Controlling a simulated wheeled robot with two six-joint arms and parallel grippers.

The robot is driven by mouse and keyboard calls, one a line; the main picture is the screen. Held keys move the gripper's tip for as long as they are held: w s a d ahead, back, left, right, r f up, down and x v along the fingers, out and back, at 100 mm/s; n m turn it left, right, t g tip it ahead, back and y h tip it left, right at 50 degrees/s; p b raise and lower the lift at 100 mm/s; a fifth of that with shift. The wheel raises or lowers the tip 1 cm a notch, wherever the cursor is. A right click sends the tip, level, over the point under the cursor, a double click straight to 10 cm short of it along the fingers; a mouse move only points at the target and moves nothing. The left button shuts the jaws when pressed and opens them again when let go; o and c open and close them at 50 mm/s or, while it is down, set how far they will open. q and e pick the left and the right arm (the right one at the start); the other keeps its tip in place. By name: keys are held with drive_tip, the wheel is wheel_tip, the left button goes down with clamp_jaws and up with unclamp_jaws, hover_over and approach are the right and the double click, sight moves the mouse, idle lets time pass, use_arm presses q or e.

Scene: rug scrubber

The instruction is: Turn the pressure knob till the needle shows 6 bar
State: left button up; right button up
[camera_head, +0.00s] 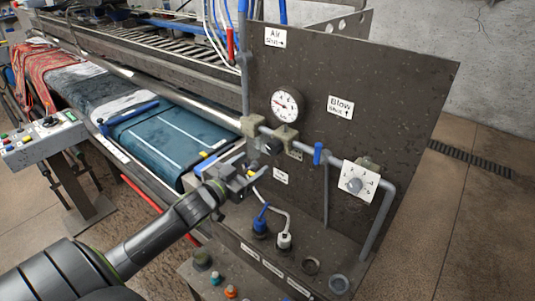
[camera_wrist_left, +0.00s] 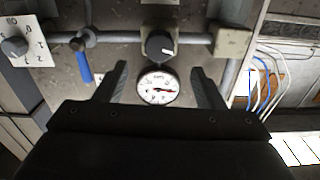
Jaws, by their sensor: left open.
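A round white pressure gauge (camera_head: 285,106) with a reddish needle is on the dark upright panel. It also shows in the left wrist view (camera_wrist_left: 158,88), upside down; its numbers are too small to read. A black knob (camera_head: 271,146), likely the pressure knob, sits on the pipe below the gauge and shows in the left wrist view (camera_wrist_left: 159,46). My left gripper (camera_head: 255,172) is open and empty, just below and left of this knob. In the left wrist view its fingers (camera_wrist_left: 159,72) are apart, framing the gauge and not touching the knob. My right gripper is out of view.
A grey knob on a numbered white plate (camera_head: 357,183) and a blue valve lever (camera_head: 318,154) are further right on the pipe. Blue and white hose fittings (camera_head: 284,240) stand below. A rug machine (camera_head: 170,130) lies left of the panel.

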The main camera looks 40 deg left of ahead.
sight(271, 150)
use_arm(q)
drive_tip(key=w, duration=0.7)
drive_tip(key=shift+w+d, duration=0.3)
drive_tip(key=shift+w, duration=0.05)
drive_tip(key=c, duration=1)
drive_tip(key=shift+b, duration=0.3)
